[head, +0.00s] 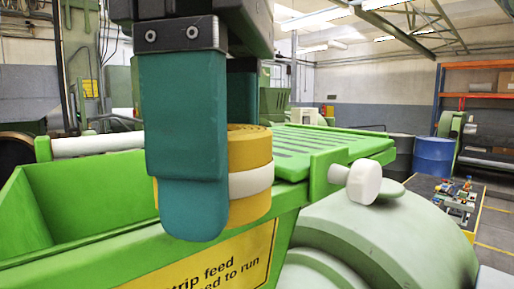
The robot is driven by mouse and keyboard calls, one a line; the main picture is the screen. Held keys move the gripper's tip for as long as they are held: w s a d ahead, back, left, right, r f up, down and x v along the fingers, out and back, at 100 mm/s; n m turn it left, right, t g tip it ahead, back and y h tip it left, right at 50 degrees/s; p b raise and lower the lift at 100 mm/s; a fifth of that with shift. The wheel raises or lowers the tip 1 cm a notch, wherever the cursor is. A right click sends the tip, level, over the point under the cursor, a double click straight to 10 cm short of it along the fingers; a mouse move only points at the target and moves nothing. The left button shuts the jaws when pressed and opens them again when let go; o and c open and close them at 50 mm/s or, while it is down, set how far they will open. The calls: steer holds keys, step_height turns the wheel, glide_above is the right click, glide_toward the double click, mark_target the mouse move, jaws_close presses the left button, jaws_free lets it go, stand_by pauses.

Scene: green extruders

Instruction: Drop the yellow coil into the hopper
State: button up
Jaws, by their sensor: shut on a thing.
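My gripper (225,135) hangs from the top of the head view, with its teal fingers pointing down. It is shut on the yellow coil (251,150), a rolled strip with a white band around its side. The near finger covers the coil's left part. The far finger shows only partly behind it. The green hopper (85,205) is an open-topped bin at the left, with sloping inner walls. The coil appears in front of the hopper's right part, near a slatted green cover (320,143). I cannot tell the gap between the coil and the rim.
A yellow sign (215,262) is on the hopper's front. A white knob (362,182) juts out at the cover's right corner, above a pale green rounded housing (385,240). A blue drum (433,158) and an orange rack (480,90) stand at the far right.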

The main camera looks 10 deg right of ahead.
steer(key=w+a, duration=0.4)
steer(key=w, duration=0.2)
steer(key=shift+w+a, duration=0.3)
steer(key=shift+w, duration=0.1)
steer(key=o, duration=1.2)
